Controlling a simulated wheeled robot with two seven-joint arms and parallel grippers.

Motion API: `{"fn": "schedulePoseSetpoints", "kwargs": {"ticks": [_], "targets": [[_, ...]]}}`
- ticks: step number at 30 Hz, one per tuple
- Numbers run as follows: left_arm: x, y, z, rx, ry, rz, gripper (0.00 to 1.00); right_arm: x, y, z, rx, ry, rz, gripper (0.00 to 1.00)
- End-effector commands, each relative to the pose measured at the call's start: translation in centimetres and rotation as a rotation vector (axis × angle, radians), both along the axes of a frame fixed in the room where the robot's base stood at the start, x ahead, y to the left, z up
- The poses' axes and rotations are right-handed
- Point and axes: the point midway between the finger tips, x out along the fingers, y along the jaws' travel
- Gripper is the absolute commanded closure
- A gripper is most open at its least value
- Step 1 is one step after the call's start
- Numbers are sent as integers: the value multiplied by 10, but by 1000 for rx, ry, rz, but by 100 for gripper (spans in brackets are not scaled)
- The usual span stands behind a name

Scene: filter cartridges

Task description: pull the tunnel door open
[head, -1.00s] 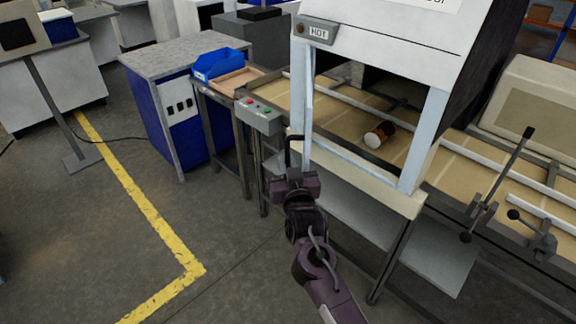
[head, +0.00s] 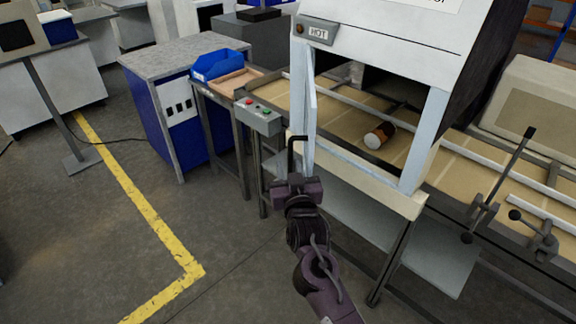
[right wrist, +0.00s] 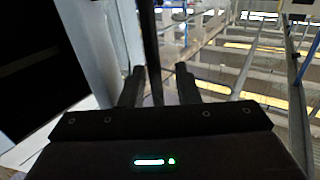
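The tunnel door (head: 310,115) is a narrow pale panel at the left side of the tunnel mouth (head: 370,85). It stands swung out, seen nearly edge-on, and the mouth is uncovered. Its black bar handle (head: 291,158) sticks out to the left. My right gripper (head: 296,178) is at the handle's lower part. In the right wrist view, the dark handle bar (right wrist: 151,40) runs between the two spread fingers (right wrist: 158,84), with a visible gap on the right side. The pale door (right wrist: 92,45) shows left of it. My left gripper is not in view.
A button box (head: 259,117) and a blue bin (head: 219,64) stand left of the door. Black levers (head: 484,205) are at right. The floor (head: 230,250) left of my arm is clear.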

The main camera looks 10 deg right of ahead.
Motion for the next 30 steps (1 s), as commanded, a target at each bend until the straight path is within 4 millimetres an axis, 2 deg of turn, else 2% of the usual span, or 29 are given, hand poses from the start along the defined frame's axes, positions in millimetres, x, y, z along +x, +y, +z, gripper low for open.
{"fn": "schedulePoseSetpoints", "kwargs": {"ticks": [3,9,13,20,23,26,27,30], "targets": [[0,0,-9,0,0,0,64,-22,0,-4,1,1,1,71],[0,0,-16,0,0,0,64,-50,-1,-3,0,1,0,71],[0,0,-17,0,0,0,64,-58,-1,-1,0,0,0,71],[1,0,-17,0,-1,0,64,-59,-1,0,0,-1,0,71],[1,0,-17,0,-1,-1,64,-58,-1,-3,-2,4,1,81],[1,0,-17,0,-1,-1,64,-57,1,-28,-22,43,13,94],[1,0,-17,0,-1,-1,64,-56,2,-46,-35,69,25,100],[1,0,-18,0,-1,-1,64,-58,4,-96,-68,146,52,100]]}}
